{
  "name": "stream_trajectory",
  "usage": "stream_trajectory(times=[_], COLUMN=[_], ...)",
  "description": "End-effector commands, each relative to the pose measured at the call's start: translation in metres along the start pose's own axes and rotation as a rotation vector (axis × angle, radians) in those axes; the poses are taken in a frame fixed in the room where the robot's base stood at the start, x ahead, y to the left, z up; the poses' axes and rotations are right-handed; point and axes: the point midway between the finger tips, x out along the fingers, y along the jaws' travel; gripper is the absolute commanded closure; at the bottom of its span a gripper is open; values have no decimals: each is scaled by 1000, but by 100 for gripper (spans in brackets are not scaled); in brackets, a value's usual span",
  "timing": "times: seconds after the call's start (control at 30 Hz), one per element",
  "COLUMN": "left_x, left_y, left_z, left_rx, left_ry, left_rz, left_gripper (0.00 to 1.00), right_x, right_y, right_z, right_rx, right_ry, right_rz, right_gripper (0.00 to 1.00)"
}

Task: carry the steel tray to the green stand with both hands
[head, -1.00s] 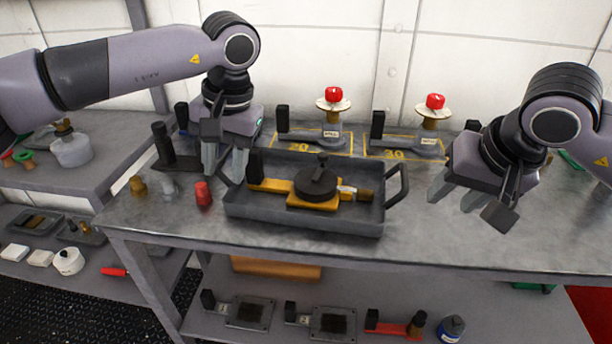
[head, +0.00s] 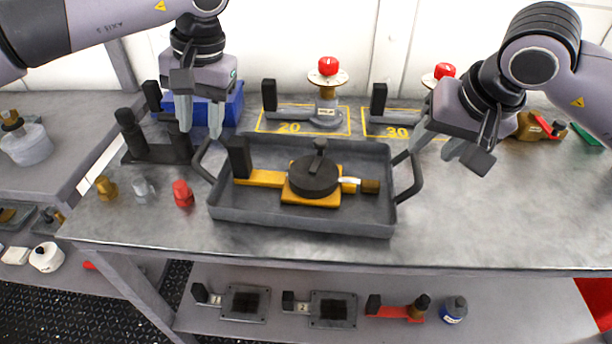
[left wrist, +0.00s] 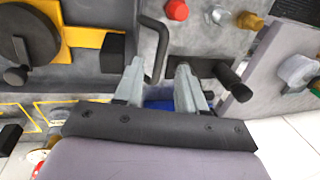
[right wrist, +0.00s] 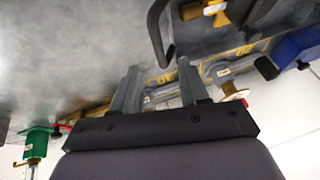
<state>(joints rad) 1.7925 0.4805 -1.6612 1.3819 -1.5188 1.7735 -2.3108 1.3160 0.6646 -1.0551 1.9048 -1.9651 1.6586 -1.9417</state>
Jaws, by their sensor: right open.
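The steel tray (head: 300,223) lies flat on the metal bench and holds a yellow fixture with a round black disc. My left gripper (head: 202,132) is open above the tray's left handle (head: 203,160). In the left wrist view the handle (left wrist: 156,48) lies just ahead of the open fingertips (left wrist: 158,68). My right gripper (head: 433,148) is open by the right handle (head: 415,182). In the right wrist view that handle (right wrist: 160,35) lies ahead of the open fingertips (right wrist: 160,72). No green stand is clearly identifiable; a green object (right wrist: 38,140) shows there.
A blue box (head: 228,105) and a black bracket (head: 150,148) are behind left. Small brass, grey and red (head: 182,193) pieces sit left.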

Motion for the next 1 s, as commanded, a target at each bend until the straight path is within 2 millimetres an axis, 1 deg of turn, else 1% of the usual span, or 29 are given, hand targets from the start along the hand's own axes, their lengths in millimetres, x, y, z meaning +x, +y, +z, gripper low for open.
stream_trajectory(times=[0.17, 0.4, 0.53, 0.7, 0.93, 0.97, 1.0], left_x=[15, 50, 64, 71, 72, 72, 72], left_y=[0, -1, 0, 0, 0, 0, 0], left_z=[0, 1, 0, 0, 0, 0, 0], left_rx=[0, -1, -1, -1, -1, -1, -1], left_ry=[-3, -3, -2, 0, 0, 0, 0], left_rz=[-1, -1, -2, 0, 0, 0, 0], left_gripper=[60, 60, 60, 60, 60, 63, 76], right_x=[14, 50, 64, 71, 72, 72, 72], right_y=[0, 0, 0, 0, 0, 0, 0], right_z=[1, 1, 1, 0, 0, 0, 0], right_rx=[1, 0, 0, 0, 0, 0, 0], right_ry=[-4, -4, -3, 0, 0, 0, 0], right_rz=[2, 2, 0, 0, 0, 0, 0], right_gripper=[56, 56, 56, 56, 56, 59, 72])
